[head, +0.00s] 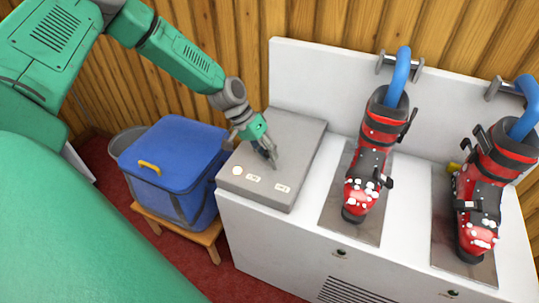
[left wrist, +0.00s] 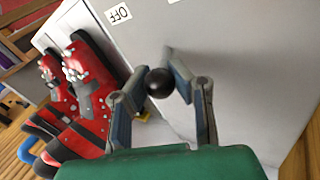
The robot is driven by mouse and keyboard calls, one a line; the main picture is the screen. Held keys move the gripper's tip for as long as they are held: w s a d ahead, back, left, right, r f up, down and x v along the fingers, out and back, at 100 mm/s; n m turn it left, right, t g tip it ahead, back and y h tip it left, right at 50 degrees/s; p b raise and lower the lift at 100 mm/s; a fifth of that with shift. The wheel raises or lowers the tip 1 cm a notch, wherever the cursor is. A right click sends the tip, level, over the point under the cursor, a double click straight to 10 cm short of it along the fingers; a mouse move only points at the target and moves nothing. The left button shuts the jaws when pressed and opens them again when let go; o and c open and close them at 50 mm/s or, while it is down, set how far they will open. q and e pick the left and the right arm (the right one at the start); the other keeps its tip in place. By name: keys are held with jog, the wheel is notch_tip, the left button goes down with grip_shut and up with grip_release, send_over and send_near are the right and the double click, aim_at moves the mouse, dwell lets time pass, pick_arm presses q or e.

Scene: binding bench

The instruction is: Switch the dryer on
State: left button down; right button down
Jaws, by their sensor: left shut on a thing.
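The dryer (head: 268,238) is a white cabinet with a tall back panel. A grey control box (head: 308,142) sits on its left end, with a round pale light (head: 237,171) and two small white labels on top. In the left wrist view one label reads OFF (left wrist: 118,13). My left gripper (head: 267,155) is over the grey box, its fingers closed around a black ball knob (left wrist: 159,82). The knob is hidden by the fingers in the head view, and I cannot tell which setting it is at. My right gripper is out of view.
Two red and black ski boots (head: 375,146) (head: 488,180) with white lumps stand on the dryer, with blue tubes (head: 400,72) in their tops. A blue lidded box (head: 176,148) stands on a wooden stool (head: 204,236) to the left. A wooden wall is close behind.

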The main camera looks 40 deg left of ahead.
pick_arm(q)
jog(key=c, duration=1.3)
grip_release()
jog(key=shift+a+r, duration=0.1)
jog(key=shift+a+r, duration=0.15)
jog(key=shift+r, duration=0.15)
jog(key=v, duration=1.1)
jog(key=shift+a+f, duration=0.1)
